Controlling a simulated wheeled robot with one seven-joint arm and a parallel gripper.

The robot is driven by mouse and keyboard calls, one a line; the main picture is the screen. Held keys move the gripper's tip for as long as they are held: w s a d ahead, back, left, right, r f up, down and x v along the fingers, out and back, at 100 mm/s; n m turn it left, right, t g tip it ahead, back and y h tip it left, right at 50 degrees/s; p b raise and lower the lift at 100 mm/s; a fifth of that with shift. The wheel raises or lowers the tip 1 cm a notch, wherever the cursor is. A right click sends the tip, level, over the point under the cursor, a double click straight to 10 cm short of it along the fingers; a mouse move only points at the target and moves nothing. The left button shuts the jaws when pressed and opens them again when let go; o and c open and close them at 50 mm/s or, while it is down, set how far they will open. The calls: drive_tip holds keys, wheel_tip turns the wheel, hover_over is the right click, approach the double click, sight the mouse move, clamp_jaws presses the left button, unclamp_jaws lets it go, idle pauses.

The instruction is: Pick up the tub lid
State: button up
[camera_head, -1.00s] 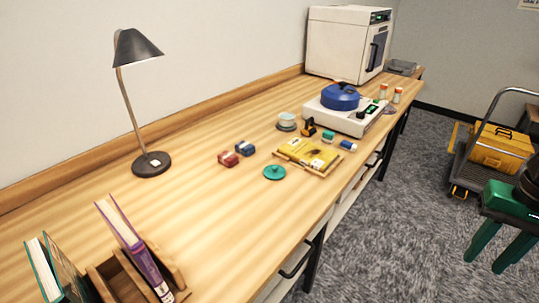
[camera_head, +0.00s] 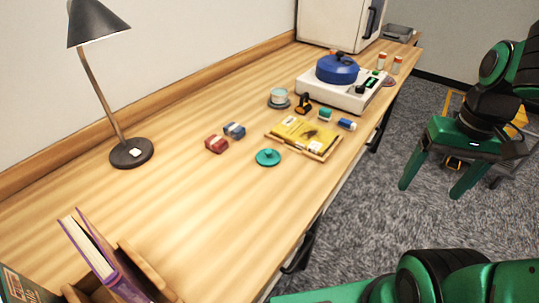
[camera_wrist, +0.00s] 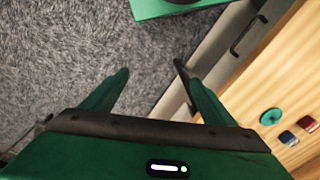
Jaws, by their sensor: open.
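The tub lid is a round teal disc with a small knob (camera_head: 267,157). It lies flat on the wooden bench, just in front of a board with a yellow book. It also shows in the wrist view as a teal disc (camera_wrist: 271,117) at the right. My gripper (camera_head: 432,190) is off the bench, over the floor at the right. In the wrist view my gripper (camera_wrist: 150,82) is open and empty, with grey carpet between and beyond its fingers. The lid is well to the right of the fingers there.
A red box (camera_head: 216,144) and a blue box (camera_head: 235,130) lie left of the lid. The yellow book (camera_head: 304,133) lies on its board behind it. A lamp (camera_head: 131,152) stands at the left. A cart (camera_head: 519,115) stands on the floor.

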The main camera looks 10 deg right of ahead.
drive_tip(key=w+a+n, duration=0.5)
drive_tip(key=w+n, duration=0.1)
drive_tip(key=w, duration=0.3)
drive_tip(key=n+y, duration=0.4)
drive_tip(key=n, duration=1)
approach(273, 156)
drive_tip(key=shift+s+a+f, duration=0.45)
drive_tip(key=shift+a+f, duration=0.1)
drive_tip(key=shift+a, duration=0.2)
drive_tip(key=shift+w+x, duration=0.15)
drive_tip(key=shift+x, duration=0.85)
drive_tip(key=shift+w+x, duration=0.2)
drive_tip(key=shift+x, duration=0.8)
drive_tip(key=shift+w+x, duration=0.15)
drive_tip(key=shift+x, duration=0.8)
drive_tip(key=c, duration=1.1)
